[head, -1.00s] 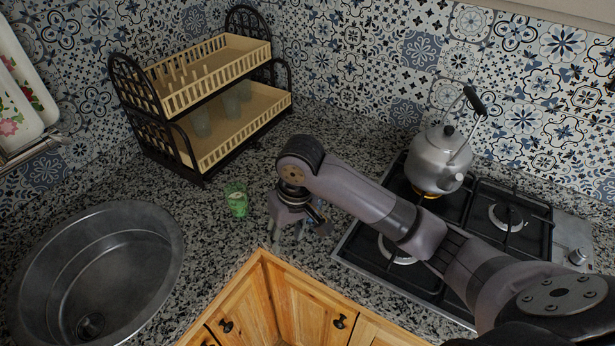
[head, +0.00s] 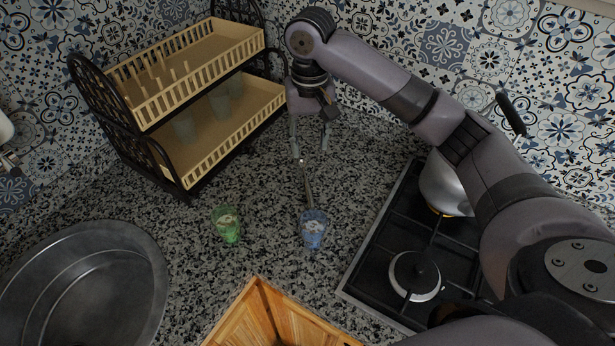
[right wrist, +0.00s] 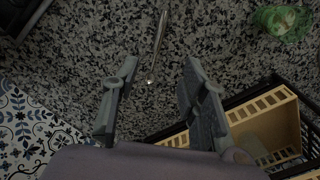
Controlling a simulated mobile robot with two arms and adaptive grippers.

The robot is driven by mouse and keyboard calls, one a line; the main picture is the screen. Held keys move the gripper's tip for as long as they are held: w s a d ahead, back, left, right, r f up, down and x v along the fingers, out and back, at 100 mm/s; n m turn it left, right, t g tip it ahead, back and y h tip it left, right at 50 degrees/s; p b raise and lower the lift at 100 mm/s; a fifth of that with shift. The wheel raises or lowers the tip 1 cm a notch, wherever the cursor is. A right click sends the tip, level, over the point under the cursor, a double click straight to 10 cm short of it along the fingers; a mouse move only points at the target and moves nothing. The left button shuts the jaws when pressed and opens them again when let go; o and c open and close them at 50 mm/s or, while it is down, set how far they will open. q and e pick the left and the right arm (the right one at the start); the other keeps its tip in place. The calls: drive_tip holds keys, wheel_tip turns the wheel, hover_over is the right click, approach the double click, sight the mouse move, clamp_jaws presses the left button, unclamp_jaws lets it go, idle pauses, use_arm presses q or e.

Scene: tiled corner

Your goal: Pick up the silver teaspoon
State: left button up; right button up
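The silver teaspoon (head: 307,182) is a thin, shiny strip that runs up from the blue patterned glass (head: 313,230) in the head view. I cannot tell whether it stands in the glass or lies behind it. It also shows in the right wrist view (right wrist: 158,45), upper centre, its near end glinting between the finger lines. My right gripper (head: 310,148) is open and empty above the spoon's far end, its two fingers apart; they also show in the right wrist view (right wrist: 155,92). My left gripper is not in view.
A green glass (head: 227,224) stands left of the blue one. A two-tier dish rack (head: 185,165) is at the back left, and a sink (head: 85,285) at the left. The stove (head: 410,265) with a kettle (head: 445,185) is at the right.

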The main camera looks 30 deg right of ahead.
drive_tip(key=p, duration=0.1)
approach(310, 196)
drive_tip(key=shift+w+f+p, duration=0.2)
drive_tip(key=shift+f+p, duration=0.15)
drive_tip(key=shift+f, duration=1.65)
drive_tip(key=f, duration=0.1)
drive_tip(key=f+p, duration=0.1)
drive_tip(key=f, duration=0.1)
drive_tip(key=f+p, duration=0.1)
drive_tip(key=shift+s+f, duration=0.2)
drive_tip(key=shift+s, duration=0.05)
drive_tip(key=shift+f, duration=0.25)
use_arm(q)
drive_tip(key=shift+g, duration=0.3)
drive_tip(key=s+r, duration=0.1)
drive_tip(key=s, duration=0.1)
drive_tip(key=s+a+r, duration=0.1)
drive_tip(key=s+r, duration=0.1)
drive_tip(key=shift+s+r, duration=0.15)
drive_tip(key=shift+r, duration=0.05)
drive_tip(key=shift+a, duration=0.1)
use_arm(e)
drive_tip(key=shift+c, duration=0.3)
drive_tip(key=shift+c, duration=0.7)
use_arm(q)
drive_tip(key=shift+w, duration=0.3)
use_arm(e)
clamp_jaws()
